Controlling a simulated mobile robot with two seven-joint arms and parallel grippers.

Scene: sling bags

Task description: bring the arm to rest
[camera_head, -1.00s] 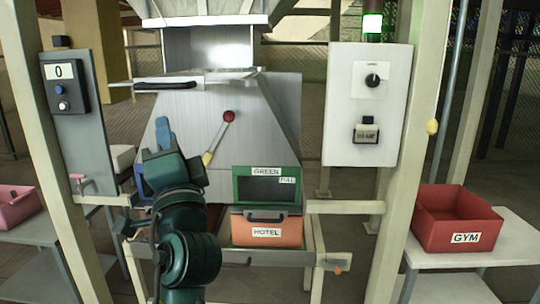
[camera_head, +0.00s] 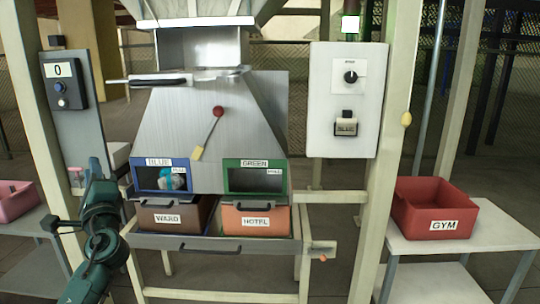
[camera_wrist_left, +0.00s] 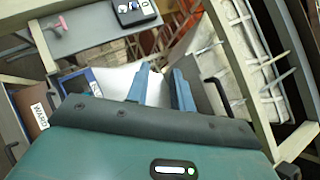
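My left arm stands at the lower left of the head view, with its wrist (camera_head: 98,200) left of the BLUE bay (camera_head: 150,185). Its fingers cannot be made out there. In the left wrist view, the two blue fingers of my left gripper (camera_wrist_left: 160,88) are apart, with nothing seen between them. My right gripper is not in view.
A metal hopper (camera_head: 215,135) with a red-knobbed lever stands in the middle. Below are the GREEN bay (camera_head: 241,179), the brown WARD drawer (camera_head: 180,217) and the orange HOTEL drawer (camera_head: 262,221). A red GYM bin (camera_head: 420,201) sits on a right table. Posts (camera_head: 40,150) flank the hopper.

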